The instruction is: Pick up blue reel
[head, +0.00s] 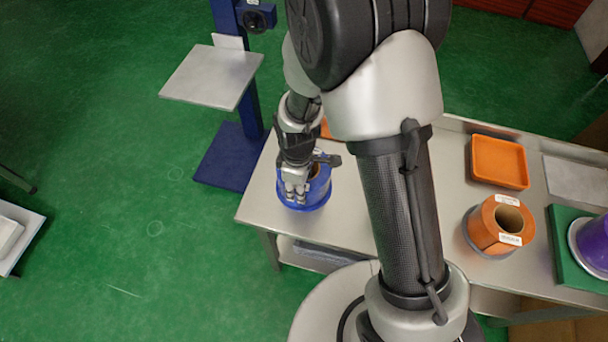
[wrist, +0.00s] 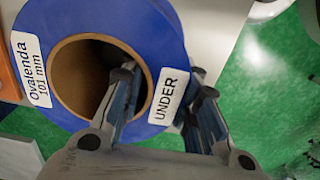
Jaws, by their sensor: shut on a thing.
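The blue reel (head: 318,190) stands on the left end of the metal table in the head view, partly hidden by my gripper (head: 296,190). In the wrist view the blue reel (wrist: 150,35) shows a brown cardboard core and white labels reading "Ovalenda 101 mm" and "UNDER". My gripper (wrist: 160,95) is shut on the reel's wall, with one finger inside the core and the other outside the rim. I cannot tell whether the reel is clear of the table.
The metal table (head: 350,228) also holds an orange reel (head: 487,232), an orange tray (head: 499,162) and a purple reel (head: 595,243) on a green base. A blue stand with a grey plate (head: 212,76) is beyond the table's left end. Green floor is open at left.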

